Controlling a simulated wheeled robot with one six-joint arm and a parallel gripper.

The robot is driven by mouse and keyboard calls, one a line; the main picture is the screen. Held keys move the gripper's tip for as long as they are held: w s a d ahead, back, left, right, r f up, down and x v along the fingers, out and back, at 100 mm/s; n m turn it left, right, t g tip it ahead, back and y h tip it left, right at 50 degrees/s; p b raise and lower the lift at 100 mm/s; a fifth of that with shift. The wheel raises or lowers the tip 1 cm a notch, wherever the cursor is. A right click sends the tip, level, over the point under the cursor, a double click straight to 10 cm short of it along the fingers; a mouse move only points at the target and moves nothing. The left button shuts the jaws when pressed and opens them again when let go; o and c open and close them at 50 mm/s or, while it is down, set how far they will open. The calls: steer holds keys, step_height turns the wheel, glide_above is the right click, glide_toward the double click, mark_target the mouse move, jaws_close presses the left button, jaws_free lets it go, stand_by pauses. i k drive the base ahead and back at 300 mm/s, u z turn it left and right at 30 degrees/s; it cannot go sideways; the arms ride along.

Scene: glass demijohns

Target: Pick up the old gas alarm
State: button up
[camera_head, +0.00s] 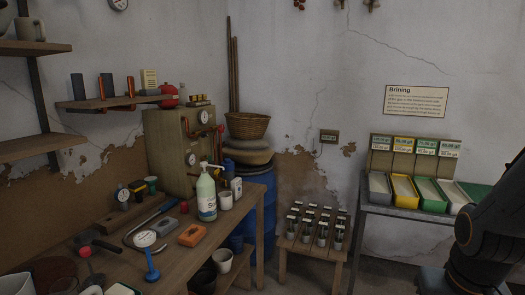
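I cannot make out for certain which thing is the old gas alarm. An orange block-like item (192,235) lies on the wooden workbench (185,262), right of a round white dial (145,239). A small dark gauge-like device (122,195) stands farther back on the bench. A beige panel box (172,150) with round gauges stands at the back of the bench. A small brown plate or box (329,136) is on the wall. Part of my dark arm shows at the right edge, far from the bench; my gripper's fingers are not visible.
A blue barrel (262,200) stands behind. A low stool (312,247) holds several small jars. A table (395,212) bears coloured bins.

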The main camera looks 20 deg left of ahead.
mark_target(149, 78)
steer(key=u, duration=0.25)
steer(key=i, duration=1.8)
steer(key=u, duration=0.6)
